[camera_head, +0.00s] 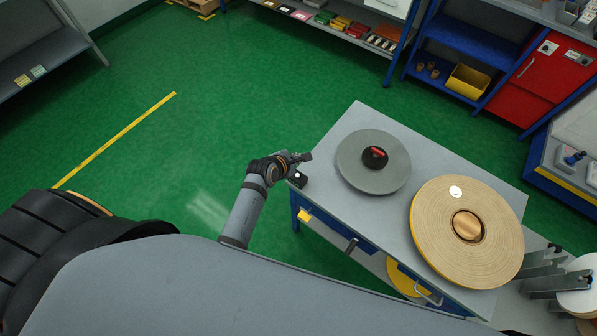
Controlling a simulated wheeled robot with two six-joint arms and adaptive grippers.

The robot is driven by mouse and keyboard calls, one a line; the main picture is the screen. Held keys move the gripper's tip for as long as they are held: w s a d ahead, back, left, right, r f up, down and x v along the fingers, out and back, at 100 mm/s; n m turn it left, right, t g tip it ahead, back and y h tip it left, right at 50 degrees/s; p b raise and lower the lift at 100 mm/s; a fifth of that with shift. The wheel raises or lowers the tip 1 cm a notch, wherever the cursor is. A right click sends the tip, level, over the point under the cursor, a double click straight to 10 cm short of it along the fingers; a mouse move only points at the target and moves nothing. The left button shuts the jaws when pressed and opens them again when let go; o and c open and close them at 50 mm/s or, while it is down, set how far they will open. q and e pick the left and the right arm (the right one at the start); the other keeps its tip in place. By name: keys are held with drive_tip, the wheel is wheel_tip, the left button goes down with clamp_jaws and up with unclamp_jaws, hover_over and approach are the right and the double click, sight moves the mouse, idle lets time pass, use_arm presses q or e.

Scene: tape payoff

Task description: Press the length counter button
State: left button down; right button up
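A small black box with a white round spot on top (298,177), which looks like the length counter and its button, sits at the near left corner of the grey table (345,210). My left gripper (304,158) is at the table's left edge, just beyond the box in the picture and very close to it. I cannot tell whether it touches the box. Its fingers are small and seen from above, so whether they are open or shut is unclear. No held object shows. My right gripper is not in view.
A grey disc with a black hub and red handle (374,160) lies on the table. A large tan tape roll (440,232) lies right of it. A grey fixture (545,284) stands at far right. Green floor (215,110) is clear beyond the table's left side.

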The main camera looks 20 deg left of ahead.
use_arm(q)
drive_tip(key=b, duration=0.8)
hover_over(296, 177)
wheel_tip(296, 177, down, 7)
drive_tip(key=shift+f, duration=0.1)
drive_tip(key=shift+d+f, duration=0.1)
drive_tip(key=shift+f, duration=0.75)
idle(0.4)
drive_tip(key=shift+f, duration=0.4)
